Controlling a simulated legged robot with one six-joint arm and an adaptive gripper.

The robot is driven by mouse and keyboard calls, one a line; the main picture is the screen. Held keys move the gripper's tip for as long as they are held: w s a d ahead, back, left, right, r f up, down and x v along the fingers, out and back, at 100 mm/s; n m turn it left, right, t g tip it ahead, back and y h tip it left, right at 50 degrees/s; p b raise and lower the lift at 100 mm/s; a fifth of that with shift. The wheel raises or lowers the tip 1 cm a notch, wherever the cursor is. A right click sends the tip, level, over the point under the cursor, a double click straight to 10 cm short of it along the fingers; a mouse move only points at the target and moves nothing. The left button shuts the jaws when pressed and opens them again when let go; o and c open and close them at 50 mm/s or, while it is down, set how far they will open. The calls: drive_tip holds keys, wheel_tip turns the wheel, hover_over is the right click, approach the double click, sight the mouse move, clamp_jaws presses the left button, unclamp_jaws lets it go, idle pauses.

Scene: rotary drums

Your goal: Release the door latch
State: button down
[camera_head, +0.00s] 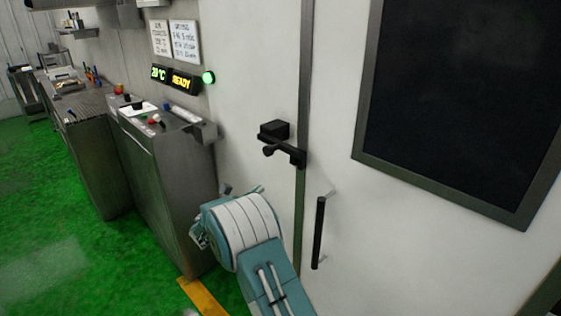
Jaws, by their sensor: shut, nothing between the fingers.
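The door latch (283,142) is a black block with a rounded handle, set at the seam of the white door (335,120). Its bar lies across the grey door edge strip. My teal and white arm rises from the bottom, below and left of the latch. My gripper (199,234) shows only in part at the arm's far left side, shut and empty, apart from the latch. The rest of it is hidden behind my arm.
A vertical black pull handle (319,232) is on the door, below and right of the latch. A dark window (460,95) fills the upper right. A metal control console (165,160) stands left of my arm. Green floor (60,225) is clear at left.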

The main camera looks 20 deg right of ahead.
drive_tip(key=w+d+r, duration=0.3)
drive_tip(key=d+r, duration=0.3)
drive_tip(key=d, duration=0.3)
drive_tip(key=shift+w+r, duration=0.15)
drive_tip(key=shift+r, duration=0.1)
drive_tip(key=shift+d, duration=0.1)
drive_tip(key=shift+r+n, duration=0.4)
drive_tip(key=shift+n, duration=0.1)
